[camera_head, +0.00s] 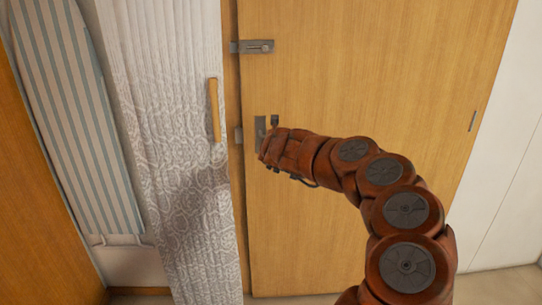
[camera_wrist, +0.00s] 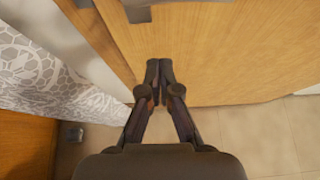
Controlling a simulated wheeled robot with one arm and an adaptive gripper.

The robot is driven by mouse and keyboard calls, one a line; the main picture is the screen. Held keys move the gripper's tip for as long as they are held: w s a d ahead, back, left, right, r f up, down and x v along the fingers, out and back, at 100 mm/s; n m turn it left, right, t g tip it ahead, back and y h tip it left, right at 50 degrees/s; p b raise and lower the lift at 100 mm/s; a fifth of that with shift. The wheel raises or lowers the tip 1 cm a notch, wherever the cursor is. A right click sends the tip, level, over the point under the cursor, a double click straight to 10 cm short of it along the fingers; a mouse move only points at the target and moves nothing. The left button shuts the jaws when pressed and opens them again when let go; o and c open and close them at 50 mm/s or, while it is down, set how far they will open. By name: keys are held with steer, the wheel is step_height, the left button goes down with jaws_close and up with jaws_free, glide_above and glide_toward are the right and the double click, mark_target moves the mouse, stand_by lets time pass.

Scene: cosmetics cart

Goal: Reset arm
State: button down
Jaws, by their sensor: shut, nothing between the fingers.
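My reddish-brown arm (camera_head: 385,172) reaches from the lower right of the head view to the wooden door. My gripper (camera_wrist: 159,68) shows clearly in the wrist view, its dark fingertips together and nothing between them. It is in front of the door's wooden face; whether it touches the wood I cannot tell. In the head view the arm's end hides the fingers, close to the grey handle plate at the door's left edge.
The wooden door (camera_head: 360,70) looks closed, with a grey latch (camera_head: 255,47) high on its left edge. Tiled floor (camera_wrist: 265,130) lies below.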

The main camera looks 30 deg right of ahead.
steer(key=shift+s+a+r, duration=0.1)
steer(key=shift+s+r, duration=0.1)
